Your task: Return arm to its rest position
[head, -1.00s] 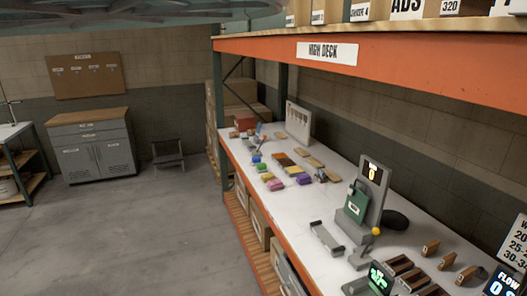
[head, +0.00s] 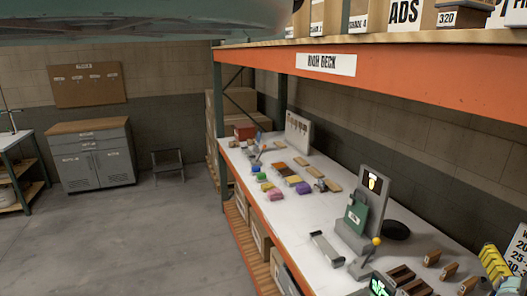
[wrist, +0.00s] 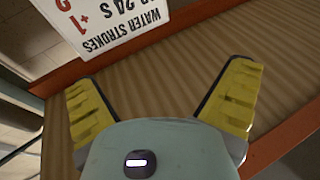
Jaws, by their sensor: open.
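My gripper (wrist: 160,80) shows in the wrist view with its two yellow-padded fingers spread wide apart and nothing between them. Beyond the fingers is a wooden-looking surface (wrist: 165,45) with an orange edge. A white sign reading "WATER STROKES" (wrist: 115,25) appears upside down at the upper left there. In the head view a yellow ribbed finger (head: 494,265), apparently my gripper's, stands at the lower right edge; the rest is cut off. A pale green part of my arm spans the top left of the head view.
The orange-edged upper shelf (head: 400,73) overhangs the white bench (head: 293,225). On the bench stand a grey dispenser (head: 372,200), coloured blocks (head: 275,192) and wooden blocks (head: 449,270). A grey cabinet (head: 93,160) and step stool (head: 167,165) stand across open floor.

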